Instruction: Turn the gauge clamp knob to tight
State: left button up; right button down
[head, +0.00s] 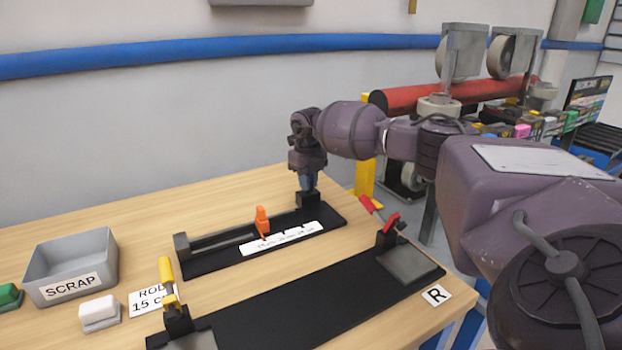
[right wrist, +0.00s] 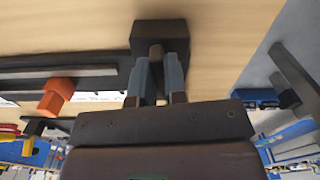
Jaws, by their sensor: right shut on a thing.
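The gauge (head: 205,262) is a long black base on the table with a rail, an orange slider (head: 262,221) and a white marked scale strip (head: 282,238). A dark block (head: 307,199) stands at its far right end; it also shows in the right wrist view (right wrist: 170,27). My right gripper (head: 306,186) points down at this block. In the right wrist view its two blue-grey fingers (right wrist: 157,75) are shut on the small brownish clamp knob (right wrist: 156,49) at the block. The knob's turn position cannot be told. My left gripper is out of view.
A black fixture (head: 300,305) with a yellow-handled clamp (head: 166,272) and a red-handled clamp (head: 380,215) lies in front. A grey SCRAP bin (head: 70,265) and a white block (head: 99,310) stand at left. Bare table lies behind the gauge.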

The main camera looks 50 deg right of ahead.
jog(key=m, duration=0.1)
jog(key=m+p, duration=0.1)
jog(key=m, duration=0.1)
jog(key=m+p, duration=0.1)
jog(key=shift+r+m, duration=0.3)
jog(key=m+p, duration=0.1)
jog(key=m, duration=0.2)
jog(key=shift+m+p, duration=0.3)
jog(key=shift+p, duration=0.05)
jog(key=shift+m+p, duration=0.4)
jog(key=shift+m, duration=0.4)
jog(key=shift+m+p, duration=0.5)
jog(key=shift+m, duration=0.6)
pick_arm(q)
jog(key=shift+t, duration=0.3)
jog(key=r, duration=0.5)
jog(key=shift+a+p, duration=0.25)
jog(key=shift+p, duration=0.05)
pick_arm(e)
jog(key=shift+f+m, duration=0.15)
jog(key=shift+m, duration=0.45)
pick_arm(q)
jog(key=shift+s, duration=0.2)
pick_arm(e)
jog(key=c, duration=1.2)
grip_release()
jog(key=shift+f, duration=0.1)
jog(key=shift+o, duration=0.2)
